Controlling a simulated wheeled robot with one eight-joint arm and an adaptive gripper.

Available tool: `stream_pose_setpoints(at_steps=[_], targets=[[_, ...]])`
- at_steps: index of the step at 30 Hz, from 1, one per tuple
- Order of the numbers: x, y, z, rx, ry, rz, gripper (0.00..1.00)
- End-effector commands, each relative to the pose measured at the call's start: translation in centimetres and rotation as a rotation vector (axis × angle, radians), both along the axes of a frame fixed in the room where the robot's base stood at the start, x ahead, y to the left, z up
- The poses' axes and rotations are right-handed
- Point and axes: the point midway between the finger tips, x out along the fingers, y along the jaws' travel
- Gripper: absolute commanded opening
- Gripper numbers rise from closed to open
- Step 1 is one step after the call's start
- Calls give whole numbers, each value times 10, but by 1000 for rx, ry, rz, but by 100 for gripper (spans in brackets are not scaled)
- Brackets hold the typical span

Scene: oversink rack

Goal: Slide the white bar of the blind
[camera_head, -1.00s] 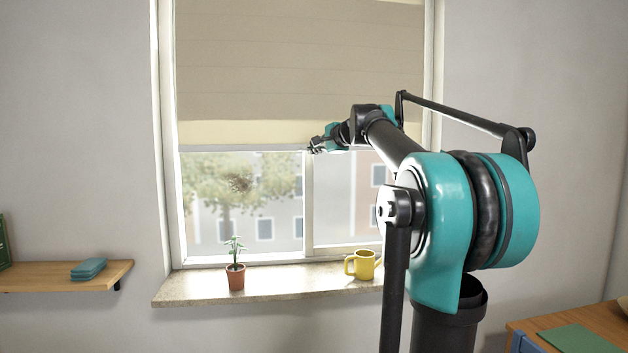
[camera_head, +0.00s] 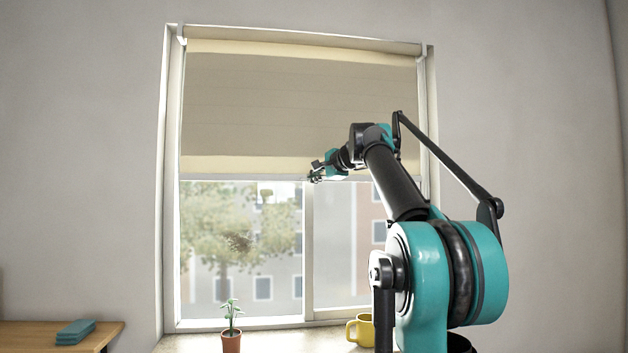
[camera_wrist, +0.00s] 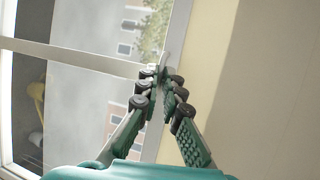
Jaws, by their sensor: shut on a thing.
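The beige blind (camera_head: 290,110) hangs over the upper part of the window. Its white bar (camera_head: 240,177) runs level along the lower edge. My gripper (camera_head: 314,176) is at the bar, right of its middle, and is shut on it. In the wrist view the bar (camera_wrist: 181,35) runs as a pale strip beside the blind's cream cloth (camera_wrist: 207,60). There my gripper (camera_wrist: 163,76) has its fingertips closed around the bar, which hides the exact contact.
A potted plant (camera_head: 231,341) and a yellow mug (camera_head: 361,330) stand on the windowsill (camera_head: 285,341) below. A wooden shelf (camera_head: 40,335) with a folded blue cloth (camera_head: 75,331) is at the lower left. The space around the gripper is clear.

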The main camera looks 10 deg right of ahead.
Motion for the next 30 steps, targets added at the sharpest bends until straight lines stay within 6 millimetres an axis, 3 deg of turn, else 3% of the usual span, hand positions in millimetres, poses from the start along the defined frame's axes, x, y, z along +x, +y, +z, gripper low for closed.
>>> stream_pose_setpoints(at_steps=[6, 17, 30], targets=[[0, 0, 0, 0, 0, -1, 27], [-5, -3, 1, 0, 0, -1, 27], [-77, -35, 21, 0, 0, -3, 27]])
